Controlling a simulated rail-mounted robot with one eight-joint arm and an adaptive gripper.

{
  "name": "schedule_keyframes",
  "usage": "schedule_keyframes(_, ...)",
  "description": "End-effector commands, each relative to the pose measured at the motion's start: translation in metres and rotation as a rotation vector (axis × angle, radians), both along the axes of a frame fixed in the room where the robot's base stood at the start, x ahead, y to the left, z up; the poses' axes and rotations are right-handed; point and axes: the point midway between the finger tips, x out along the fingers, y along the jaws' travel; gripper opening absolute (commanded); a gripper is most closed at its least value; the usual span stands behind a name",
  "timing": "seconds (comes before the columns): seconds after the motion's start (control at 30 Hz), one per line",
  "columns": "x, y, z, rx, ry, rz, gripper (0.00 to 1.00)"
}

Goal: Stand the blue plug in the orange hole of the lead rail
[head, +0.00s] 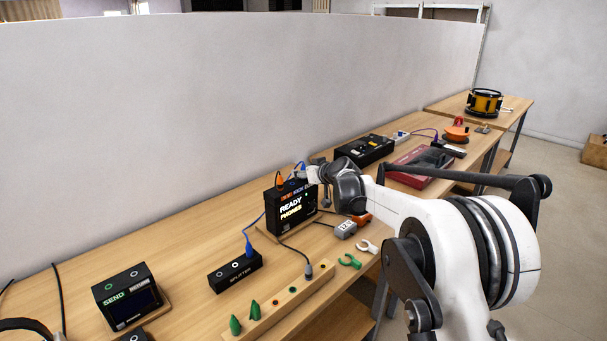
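A blue plug (249,250) stands upright in the top of the black splitter box (235,273), with a blue cable running up to the black READY PHONES box (290,207). Another blue plug (301,168) shows on top of that box, beside an orange plug (280,183). The lead rail (264,318) is a pale wooden strip at the front of the bench. It carries green plugs (235,325) at its left, small coloured holes in the middle and a grey plug (308,270) at its right. My gripper (346,190) is right of the READY PHONES box; its fingertips are not clear.
A grey labelled block (345,229), an orange clip (362,218), a white clip (367,247) and a green clip (350,261) lie right of the rail. A SEND box (126,297) stands at left. A white partition (200,110) closes the back.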

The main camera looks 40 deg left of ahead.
Motion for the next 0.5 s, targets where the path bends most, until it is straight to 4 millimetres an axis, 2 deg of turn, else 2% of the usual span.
schedule_keyframes(0.13,-0.0002,0.0,0.0001,0.0,0.0,0.0,0.38)
schedule_keyframes(0.4,-0.0004,-0.0001,0.0002,0.0,0.0,0.0,0.02)
schedule_keyframes(0.5,-0.0004,-0.0001,0.0002,0.0,0.0,0.001,0.0)
